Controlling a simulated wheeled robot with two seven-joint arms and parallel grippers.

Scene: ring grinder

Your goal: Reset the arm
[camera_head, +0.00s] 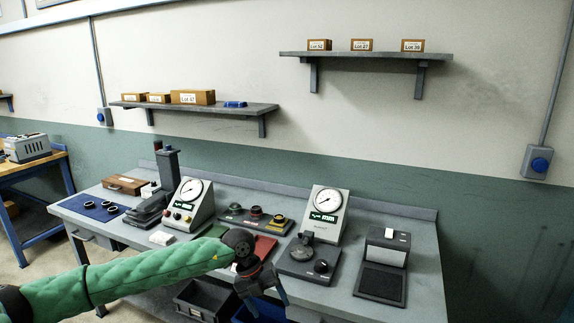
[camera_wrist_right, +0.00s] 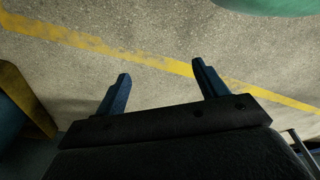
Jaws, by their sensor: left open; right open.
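My left arm, in a green sleeve, comes in from the left in the head view. Its dark left gripper (camera_head: 264,296) hangs in front of the bench's front edge, open, with its fingers pointing down. Nothing shows between the fingers. My right gripper (camera_wrist_right: 160,88) shows only in the right wrist view. Its two blue-grey fingers are wide apart and empty, over a concrete floor with a yellow line. The right arm is not in the head view.
A grey workbench (camera_head: 420,300) carries two dial gauges (camera_head: 188,203) (camera_head: 325,214), a tray of rings (camera_head: 254,216), a blue mat (camera_head: 92,207) and a dark boxy device (camera_head: 383,263). Dark bins (camera_head: 203,299) sit below. Wall shelves (camera_head: 365,56) hold small boxes. Open floor lies at left.

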